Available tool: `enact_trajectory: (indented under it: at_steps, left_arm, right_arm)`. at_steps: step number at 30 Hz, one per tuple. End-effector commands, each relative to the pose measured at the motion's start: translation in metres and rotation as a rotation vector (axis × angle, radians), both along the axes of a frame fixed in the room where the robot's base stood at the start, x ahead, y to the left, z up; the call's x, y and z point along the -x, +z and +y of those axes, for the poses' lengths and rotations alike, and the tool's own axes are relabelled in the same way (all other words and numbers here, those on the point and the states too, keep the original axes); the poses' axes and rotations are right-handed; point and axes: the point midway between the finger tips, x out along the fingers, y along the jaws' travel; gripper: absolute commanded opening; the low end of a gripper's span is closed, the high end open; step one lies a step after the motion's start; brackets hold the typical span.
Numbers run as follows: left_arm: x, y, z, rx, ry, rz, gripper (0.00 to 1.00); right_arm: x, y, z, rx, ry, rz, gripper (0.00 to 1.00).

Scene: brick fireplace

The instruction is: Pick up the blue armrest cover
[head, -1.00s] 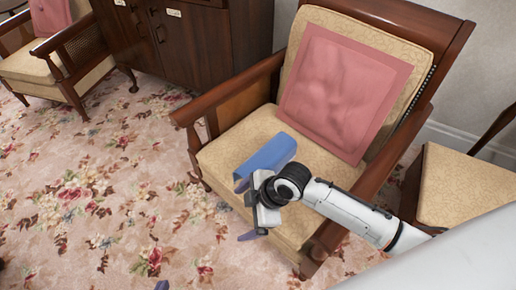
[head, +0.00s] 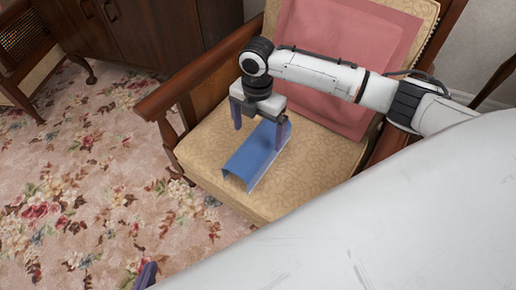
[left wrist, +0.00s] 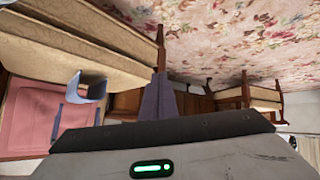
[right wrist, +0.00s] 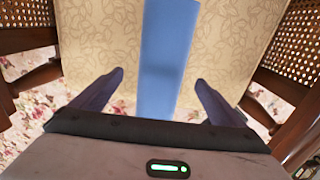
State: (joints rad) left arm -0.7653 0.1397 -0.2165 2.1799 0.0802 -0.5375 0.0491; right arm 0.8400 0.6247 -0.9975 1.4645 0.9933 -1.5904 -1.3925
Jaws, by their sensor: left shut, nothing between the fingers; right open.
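The blue armrest cover (head: 252,158) is a channel-shaped piece lying on the beige seat cushion of the armchair. My right gripper (head: 258,128) is open above the cover's far end, one finger to its left and the other overlapping its right side in the head view. In the right wrist view the cover (right wrist: 165,60) runs between the two spread fingers (right wrist: 157,95), with space on both sides. The cover also shows in the left wrist view (left wrist: 90,90). My left gripper (head: 147,275) is low over the carpet; its fingers (left wrist: 158,98) are shut and empty.
The armchair has wooden armrests (head: 200,72) and a pink cushion (head: 345,45) against its back. A wooden cabinet (head: 145,35) stands behind, with another chair (head: 25,65) at the far left. The flowered carpet (head: 90,170) is clear at the left.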

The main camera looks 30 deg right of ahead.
Motion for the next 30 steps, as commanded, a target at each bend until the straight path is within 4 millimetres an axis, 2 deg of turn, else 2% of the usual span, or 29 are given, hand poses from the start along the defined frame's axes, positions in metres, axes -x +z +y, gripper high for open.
enact_trajectory:
  at_steps: [2, 4, 9, 19, 20, 27, 30]
  left_arm:
    - [0.000, -0.003, -0.002, 0.003, -0.004, 0.004, 0.00]
    - [-0.010, -0.003, -0.006, 0.001, -0.021, 0.003, 0.00]
    - [-0.013, -0.011, -0.012, -0.001, -0.047, 0.035, 0.00]
    - [-0.013, -0.011, -0.014, -0.003, -0.055, 0.047, 0.00]
    - [-0.013, -0.011, -0.014, -0.003, -0.055, 0.047, 0.00]
    - [-0.013, -0.012, -0.014, -0.002, -0.054, 0.047, 0.00]
    - [-0.014, -0.011, -0.014, -0.002, -0.054, 0.047, 0.00]
  right_arm:
    - [0.001, -0.011, 0.000, 0.000, 0.000, 0.001, 0.94]
    - [0.003, -0.023, -0.001, 0.001, -0.001, 0.002, 0.94]
    - [0.004, -0.046, -0.001, 0.001, -0.001, 0.000, 0.94]
    - [0.004, -0.051, -0.001, 0.001, -0.001, -0.002, 0.94]
    - [0.004, -0.051, -0.001, 0.001, -0.001, -0.002, 0.90]
    - [0.004, -0.051, -0.001, 0.001, -0.001, -0.003, 0.50]
    - [0.004, -0.051, -0.001, 0.001, -0.001, -0.003, 0.48]
